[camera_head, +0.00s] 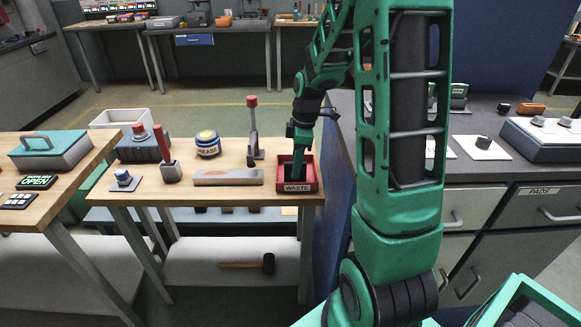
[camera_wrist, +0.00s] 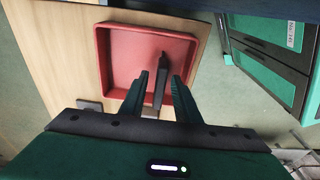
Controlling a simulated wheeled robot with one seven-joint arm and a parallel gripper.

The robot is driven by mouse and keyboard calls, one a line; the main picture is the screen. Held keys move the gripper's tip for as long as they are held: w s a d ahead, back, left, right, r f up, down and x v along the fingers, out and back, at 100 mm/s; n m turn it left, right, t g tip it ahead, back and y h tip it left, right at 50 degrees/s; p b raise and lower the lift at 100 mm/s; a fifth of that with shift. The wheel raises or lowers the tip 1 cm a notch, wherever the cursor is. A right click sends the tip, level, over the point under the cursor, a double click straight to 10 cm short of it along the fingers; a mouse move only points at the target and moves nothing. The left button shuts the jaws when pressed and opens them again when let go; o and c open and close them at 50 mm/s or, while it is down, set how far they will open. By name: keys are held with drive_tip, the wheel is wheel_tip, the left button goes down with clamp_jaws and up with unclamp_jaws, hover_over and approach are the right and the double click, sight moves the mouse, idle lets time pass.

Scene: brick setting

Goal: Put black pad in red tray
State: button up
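The red tray (camera_head: 312,187), labelled WASTE, sits at the right end of the wooden workbench. It also fills the middle of the wrist view (camera_wrist: 115,38). My gripper (camera_head: 297,172) points down into the tray. In the wrist view its two green fingers (camera_wrist: 161,80) stand apart. The thin black pad (camera_wrist: 161,75) is between them, on edge and tilted, inside the tray's outline. Narrow gaps seem to show beside the pad, so the fingers look open around it. Whether its lower edge touches the tray floor is hard to see.
Left of the tray on the bench are a grey-brown block (camera_head: 228,177), a red-topped lever (camera_head: 253,130) and a grease tin (camera_head: 207,144). A dark-grey counter (camera_head: 470,165) with drawers stands close on the right. The bench's right edge is just beside the tray.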

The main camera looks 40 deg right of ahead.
drive_tip(key=shift+r, duration=0.15)
wheel_tip(320, 180, up, 12)
drive_tip(key=d, duration=0.1)
drive_tip(key=shift+s, duration=0.4)
drive_tip(key=shift+d, duration=0.1)
idle(0.3)
